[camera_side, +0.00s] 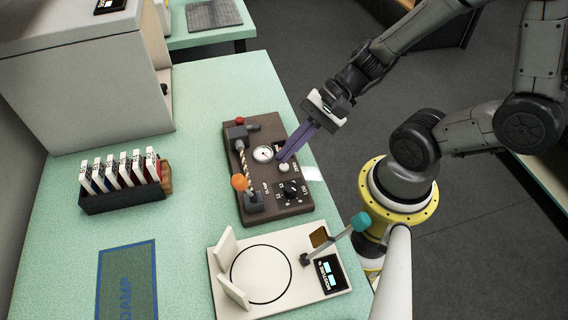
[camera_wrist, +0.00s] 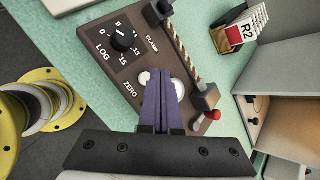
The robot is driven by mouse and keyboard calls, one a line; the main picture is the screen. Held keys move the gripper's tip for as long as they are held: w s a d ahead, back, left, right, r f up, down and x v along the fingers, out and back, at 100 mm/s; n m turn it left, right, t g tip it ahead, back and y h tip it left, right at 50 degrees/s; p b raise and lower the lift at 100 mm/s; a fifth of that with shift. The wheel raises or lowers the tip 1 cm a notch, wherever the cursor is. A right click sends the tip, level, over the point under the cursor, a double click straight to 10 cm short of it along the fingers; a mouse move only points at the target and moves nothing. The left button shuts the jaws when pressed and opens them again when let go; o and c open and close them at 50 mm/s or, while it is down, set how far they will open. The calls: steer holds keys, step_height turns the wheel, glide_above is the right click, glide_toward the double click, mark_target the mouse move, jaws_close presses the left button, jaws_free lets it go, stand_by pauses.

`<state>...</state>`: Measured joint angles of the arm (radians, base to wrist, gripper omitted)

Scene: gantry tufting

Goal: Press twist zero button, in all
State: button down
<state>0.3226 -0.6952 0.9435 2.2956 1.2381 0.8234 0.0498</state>
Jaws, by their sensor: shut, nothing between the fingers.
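The brown twist tester (camera_side: 240,190) lies on the green table, with a white round dial (camera_side: 263,154), a black knob (camera_side: 291,190) and a twisted cord between its clamps. The white zero button (camera_side: 284,168) is below and right of the dial. In the wrist view the button (camera_wrist: 144,78) shows beside the ZERO label, left of my fingertips. My gripper (camera_side: 283,158) is shut and empty, its purple fingers slanting down to the panel right beside the button. I cannot tell whether the tips touch anything. In the wrist view the fingers partly hide the dial (camera_wrist: 179,90).
A white plate device (camera_side: 220,283) with a circle and a teal-knobbed lever stands in front of the tester. A black rack (camera_side: 120,197) of labelled cards is to the left, near a big grey box (camera_side: 95,90).

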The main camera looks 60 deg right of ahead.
steer(key=shift+f, duration=0.15)
steer(key=shift+f, duration=0.3)
steer(key=shift+f, duration=0.4)
stand_by(1.1)
steer(key=shift+r, duration=0.85)
steer(key=shift+r, duration=0.1)
steer(key=shift+r, duration=2.4)
